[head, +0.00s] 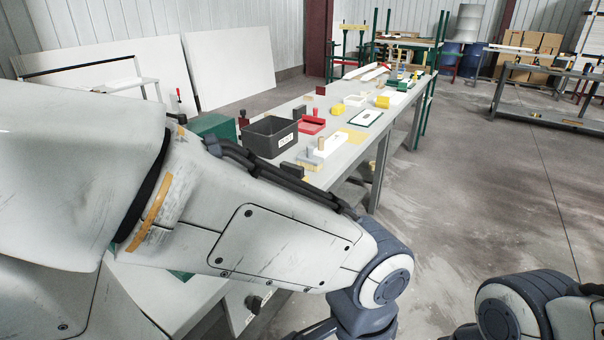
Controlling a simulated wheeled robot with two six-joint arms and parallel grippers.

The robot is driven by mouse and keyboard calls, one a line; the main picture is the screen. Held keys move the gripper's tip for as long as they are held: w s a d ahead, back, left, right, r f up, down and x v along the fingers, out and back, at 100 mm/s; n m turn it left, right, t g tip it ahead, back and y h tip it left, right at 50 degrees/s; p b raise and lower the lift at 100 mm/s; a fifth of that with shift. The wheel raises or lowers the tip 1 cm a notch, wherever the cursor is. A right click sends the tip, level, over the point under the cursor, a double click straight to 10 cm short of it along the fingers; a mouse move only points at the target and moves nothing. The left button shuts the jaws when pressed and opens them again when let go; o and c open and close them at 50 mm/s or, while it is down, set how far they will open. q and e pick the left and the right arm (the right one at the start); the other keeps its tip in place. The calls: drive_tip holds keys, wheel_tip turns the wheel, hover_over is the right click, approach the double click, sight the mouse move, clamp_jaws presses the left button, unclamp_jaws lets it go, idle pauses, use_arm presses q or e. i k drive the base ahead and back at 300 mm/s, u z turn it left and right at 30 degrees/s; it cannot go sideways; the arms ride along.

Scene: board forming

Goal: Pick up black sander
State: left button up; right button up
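I cannot clearly pick out the black sander. One small dark block (292,169) lies on the long grey workbench (336,172), just above my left arm in the picture. Another dark object (299,111) lies behind the black bin. Either is too small to identify surely. My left arm crosses the lower left and middle and hides the near part of the bench. Its gripper is out of view. Part of my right arm shows at the lower right corner, and its gripper is also out of view.
A black bin (270,137) with a white label stands on the bench near a red tray (312,125). Yellow blocks (383,102) and a green-edged white board (366,119) lie farther along. Open concrete floor (470,180) lies right of the bench.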

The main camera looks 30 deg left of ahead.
sight(297, 171)
drive_tip(key=z, duration=0.4)
drive_tip(key=i, duration=2.5)
drive_tip(key=u, duration=3.7)
